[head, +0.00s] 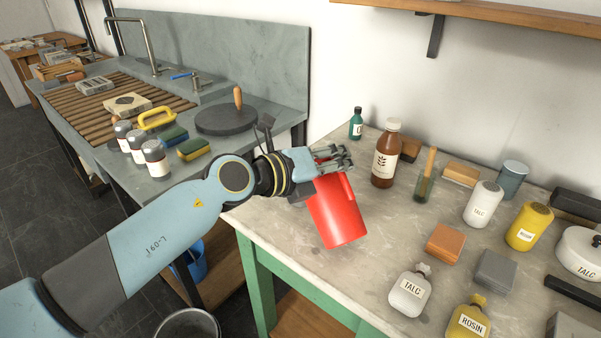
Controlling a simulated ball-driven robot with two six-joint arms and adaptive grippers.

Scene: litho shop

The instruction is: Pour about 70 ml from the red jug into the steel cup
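The red jug (337,215) is at the near left part of the stone-topped table, tilted with its base toward the lower right. My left gripper (338,160) is at the jug's upper end, by the handle, and appears shut on it. The gripper hides the jug's mouth, and I cannot see any liquid. A grey, metal-looking cup (513,178) stands upright at the back right of the table, apart from the jug; I cannot tell for sure that it is the steel cup. My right gripper is not in view.
Talc and rosin bottles (409,292) and orange and grey blocks (445,243) crowd the right side. A sink counter (180,195) lies left, across a gap.

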